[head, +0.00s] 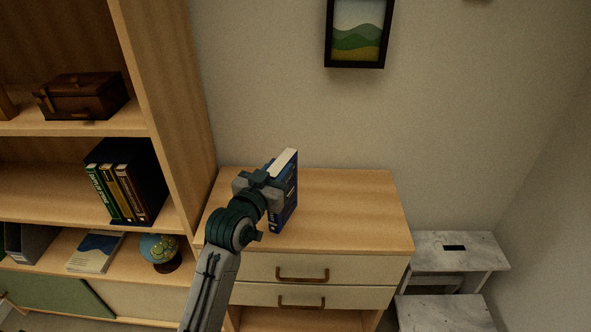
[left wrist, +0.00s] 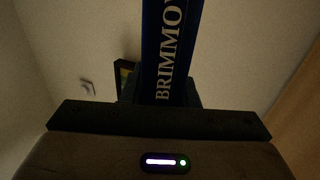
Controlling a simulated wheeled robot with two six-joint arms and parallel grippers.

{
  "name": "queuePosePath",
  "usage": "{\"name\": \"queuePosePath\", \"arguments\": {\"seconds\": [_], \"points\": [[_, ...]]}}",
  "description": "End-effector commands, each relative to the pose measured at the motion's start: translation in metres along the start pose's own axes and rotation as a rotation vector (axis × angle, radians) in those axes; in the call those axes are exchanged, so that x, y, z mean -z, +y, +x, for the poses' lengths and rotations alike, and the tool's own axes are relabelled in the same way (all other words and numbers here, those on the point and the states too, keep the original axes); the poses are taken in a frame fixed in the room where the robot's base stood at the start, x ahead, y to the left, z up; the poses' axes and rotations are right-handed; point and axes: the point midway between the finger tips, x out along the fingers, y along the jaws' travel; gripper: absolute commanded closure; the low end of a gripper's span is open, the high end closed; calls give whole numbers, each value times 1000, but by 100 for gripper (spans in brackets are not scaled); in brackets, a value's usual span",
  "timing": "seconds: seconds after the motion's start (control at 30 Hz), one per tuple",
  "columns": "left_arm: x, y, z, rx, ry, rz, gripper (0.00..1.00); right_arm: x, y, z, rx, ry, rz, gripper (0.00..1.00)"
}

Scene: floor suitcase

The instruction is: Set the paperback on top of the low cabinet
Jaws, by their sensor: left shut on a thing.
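The paperback (head: 289,188) is blue with pale page edges. It stands upright in my left gripper (head: 268,184), which is shut on it. In the left wrist view the paperback's spine (left wrist: 171,50) shows white letters, and the dark jaw parts (left wrist: 160,118) lie across the picture below it. The low cabinet (head: 350,210) has a bare wooden top and pale drawers with brown handles. The paperback is over the left part of this top. I cannot tell whether its lower edge touches the wood. My right gripper is in neither view.
A tall shelf (head: 165,100) stands left of the cabinet, with a brown box (head: 82,95), several books (head: 120,190) and a small globe (head: 160,248). A framed picture (head: 357,35) hangs above. A grey step stool (head: 470,250) stands to the right. The right part of the cabinet top is clear.

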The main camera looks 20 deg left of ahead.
Motion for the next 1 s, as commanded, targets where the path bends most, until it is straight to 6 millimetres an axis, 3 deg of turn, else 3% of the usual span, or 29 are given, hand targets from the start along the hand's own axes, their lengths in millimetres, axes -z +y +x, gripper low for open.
{"name": "queuePosePath", "arguments": {"seconds": [0.1, 0.3, 0.63, 1.0], "points": [[1, 9, 28, -1, 3, -4, 100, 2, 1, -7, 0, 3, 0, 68], [-3, 17, 54, 0, 2, -1, 100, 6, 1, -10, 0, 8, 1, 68], [-36, 17, 56, 1, 1, 1, 100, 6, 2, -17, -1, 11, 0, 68], [-42, 17, 56, 1, 2, 1, 100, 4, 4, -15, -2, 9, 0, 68]]}}
